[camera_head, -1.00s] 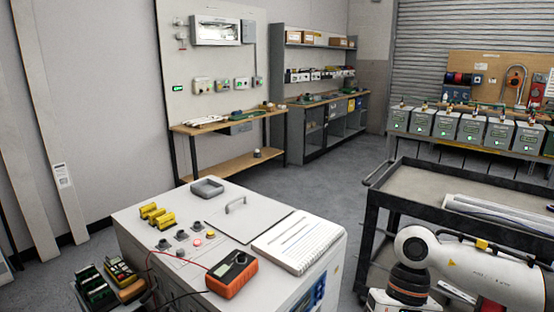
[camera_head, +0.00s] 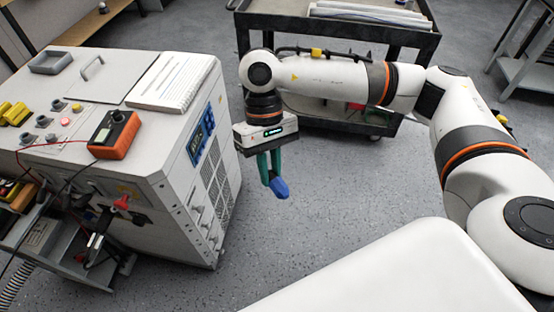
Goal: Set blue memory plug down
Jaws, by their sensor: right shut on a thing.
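The blue memory plug (camera_head: 280,188) is a small blue piece at the tips of my right gripper (camera_head: 272,177). The green fingers are shut on it and point down. The plug hangs in the air over open grey floor, to the right of the white cabinet and apart from it. The fingers hide its upper part. My left gripper is not in view.
The white cabinet (camera_head: 190,165) carries an orange multimeter (camera_head: 115,133), a notepad (camera_head: 172,80), a grey tray (camera_head: 50,62) and yellow parts (camera_head: 15,112). A dark cart (camera_head: 345,32) stands behind my right arm. Bare floor (camera_head: 200,285) lies in front.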

